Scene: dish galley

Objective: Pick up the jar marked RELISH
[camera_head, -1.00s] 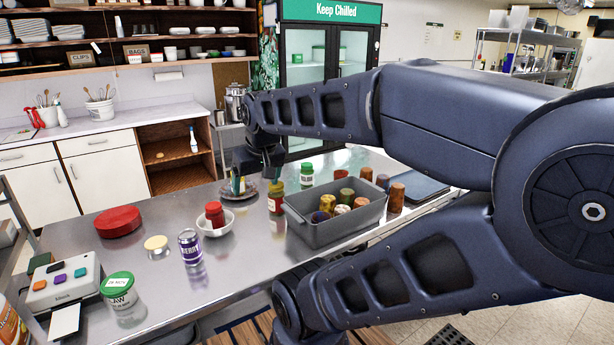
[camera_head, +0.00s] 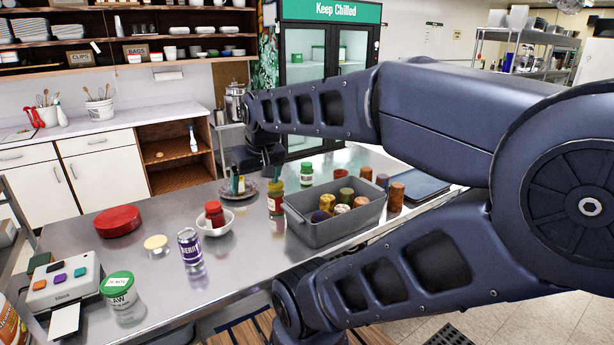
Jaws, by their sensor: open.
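I cannot read RELISH on any jar. A jar with a dull green-yellow top and a red band (camera_head: 276,204) stands on the steel table left of the grey bin. A smaller green-lidded jar (camera_head: 306,174) stands behind the bin. Another green-lidded jar (camera_head: 122,300), its label seeming to end in "LAW", stands at the front left. My gripper (camera_head: 268,172) is open, seen small and dark, above or behind the red-banded jar. The picture does not show whether they touch. Nothing is visible between its fingers.
The grey bin (camera_head: 325,232) holds several jars; brown cylinders (camera_head: 397,197) stand beside it. A plate (camera_head: 250,192) with small upright items, a bowl with a red jar (camera_head: 215,214), a purple can (camera_head: 190,250) and a red round tin (camera_head: 118,221) stand left. The front middle is clear.

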